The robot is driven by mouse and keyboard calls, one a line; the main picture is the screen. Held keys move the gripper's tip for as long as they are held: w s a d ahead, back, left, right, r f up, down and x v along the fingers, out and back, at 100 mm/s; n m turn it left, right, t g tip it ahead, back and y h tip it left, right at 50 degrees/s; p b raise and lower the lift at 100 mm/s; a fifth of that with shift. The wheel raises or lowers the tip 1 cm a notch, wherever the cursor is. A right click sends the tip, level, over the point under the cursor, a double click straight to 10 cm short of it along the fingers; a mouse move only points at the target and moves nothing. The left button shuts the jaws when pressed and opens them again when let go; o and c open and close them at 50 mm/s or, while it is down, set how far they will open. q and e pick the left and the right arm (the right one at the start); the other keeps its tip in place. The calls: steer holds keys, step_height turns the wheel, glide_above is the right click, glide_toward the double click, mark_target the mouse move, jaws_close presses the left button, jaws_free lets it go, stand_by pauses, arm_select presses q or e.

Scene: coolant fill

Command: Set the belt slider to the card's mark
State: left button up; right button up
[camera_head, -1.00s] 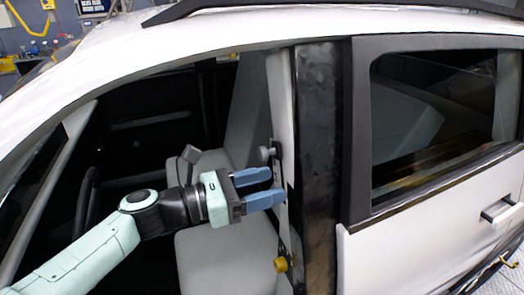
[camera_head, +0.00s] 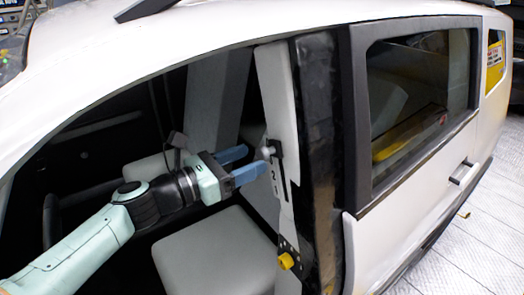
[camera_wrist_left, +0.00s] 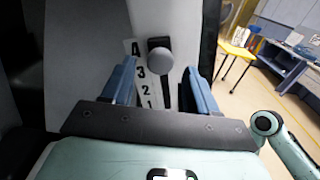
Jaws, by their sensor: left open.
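The belt slider's grey round knob (camera_head: 266,152) sits on a dark slot on the white door pillar (camera_head: 276,90). In the left wrist view the knob (camera_wrist_left: 160,60) is beside the top of the number strip (camera_wrist_left: 140,72), around 4 and 3; I cannot tell its exact level. The strip reads 4, 3, 2, 1 downward. My left gripper (camera_head: 256,160) is open. In the left wrist view its blue fingers (camera_wrist_left: 160,75) stand either side of the knob, with no grip on it visible. My right gripper is not in view. I cannot make out the card.
A yellow knob (camera_head: 287,261) is low on the pillar. The grey seat (camera_head: 215,252) lies below my left arm, and the steering wheel (camera_head: 50,222) is at the left. The car's roof edge and dark pillar frame the opening.

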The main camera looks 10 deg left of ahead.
mark_target(260, 155)
arm_select(q)
steer(key=shift+x, duration=2.25)
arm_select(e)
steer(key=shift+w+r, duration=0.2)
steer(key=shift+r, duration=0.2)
arm_select(q)
steer(key=shift+c, duration=0.2)
jaws_close()
steer(key=f+b, duration=0.2)
steer(key=s+d+f+b, duration=0.1)
steer(key=f, duration=0.1)
steer(key=shift+r, duration=0.1)
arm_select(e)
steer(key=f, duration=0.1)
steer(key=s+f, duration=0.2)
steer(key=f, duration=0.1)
arm_select(q)
steer(key=shift+a, duration=0.1)
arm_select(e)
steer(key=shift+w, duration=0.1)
arm_select(q)
steer(key=shift+o, duration=0.2)
jaws_free()
steer(key=shift+a, duration=0.1)
